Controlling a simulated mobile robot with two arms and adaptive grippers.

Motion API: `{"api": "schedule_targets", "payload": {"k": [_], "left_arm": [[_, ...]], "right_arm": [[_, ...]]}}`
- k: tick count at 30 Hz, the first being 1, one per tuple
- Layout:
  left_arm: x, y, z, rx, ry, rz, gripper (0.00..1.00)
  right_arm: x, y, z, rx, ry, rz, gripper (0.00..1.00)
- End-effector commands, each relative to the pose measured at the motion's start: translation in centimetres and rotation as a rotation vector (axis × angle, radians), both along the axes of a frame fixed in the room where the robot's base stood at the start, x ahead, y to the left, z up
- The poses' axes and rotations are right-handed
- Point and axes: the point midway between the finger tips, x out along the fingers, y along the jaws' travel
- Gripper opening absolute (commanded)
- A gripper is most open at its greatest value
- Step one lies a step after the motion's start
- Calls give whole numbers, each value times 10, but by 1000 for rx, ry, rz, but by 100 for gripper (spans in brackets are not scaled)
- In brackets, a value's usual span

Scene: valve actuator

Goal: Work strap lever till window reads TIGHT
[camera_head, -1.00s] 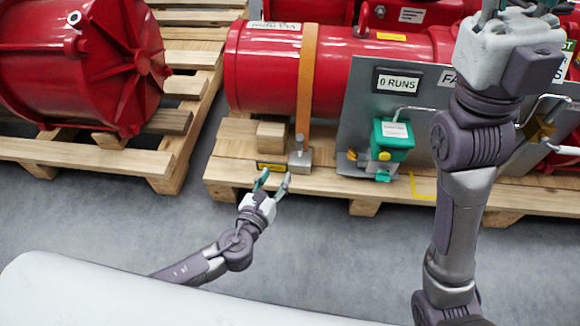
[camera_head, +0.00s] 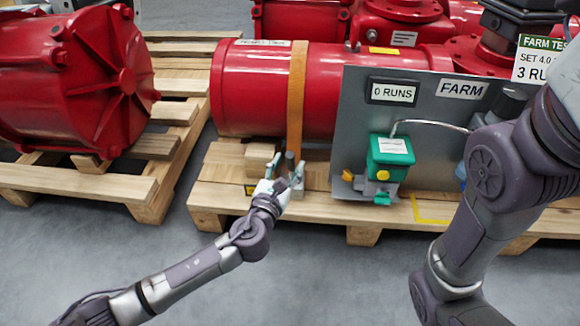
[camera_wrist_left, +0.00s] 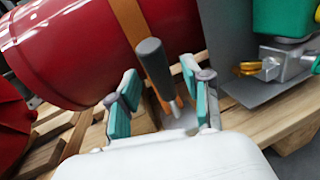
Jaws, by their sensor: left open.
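The orange strap (camera_head: 296,95) runs down over the red cylinder (camera_head: 255,90) to a metal strap tensioner at the pallet edge. The strap lever (camera_head: 290,160) rises from it; in the left wrist view its dark grey grip (camera_wrist_left: 151,62) stands tilted, between my open fingers. My left gripper (camera_head: 285,170) is open around the lever, with a gap on each side in the wrist view. The tensioner base is mostly hidden behind the gripper. A small yellow label (camera_head: 250,190) shows beside it; I cannot read any window. My right gripper is out of view.
A grey panel (camera_head: 352,125) right of the strap carries a "0 RUNS" display (camera_head: 393,93) and a green device (camera_head: 390,155). A wooden block (camera_head: 260,155) sits left of the lever. A second red actuator (camera_head: 75,80) stands at left. Grey floor in front is free.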

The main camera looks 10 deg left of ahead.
Motion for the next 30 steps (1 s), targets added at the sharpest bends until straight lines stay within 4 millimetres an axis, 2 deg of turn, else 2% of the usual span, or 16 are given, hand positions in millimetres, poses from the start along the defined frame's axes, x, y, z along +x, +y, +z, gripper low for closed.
{"api": "schedule_targets", "payload": {"k": [1, 6, 15, 24, 30], "left_arm": [[7, -1, -3, -1, -2, 1, 49], [18, -4, -1, 0, 0, 0, 49], [19, -5, 0, -1, 1, 0, 49], [19, -5, 0, -1, 1, 0, 0], [19, -4, 0, -1, 1, 0, 0]], "right_arm": [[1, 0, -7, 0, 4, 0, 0], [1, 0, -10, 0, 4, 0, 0], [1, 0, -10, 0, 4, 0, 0], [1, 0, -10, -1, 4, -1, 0], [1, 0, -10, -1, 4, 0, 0]]}}
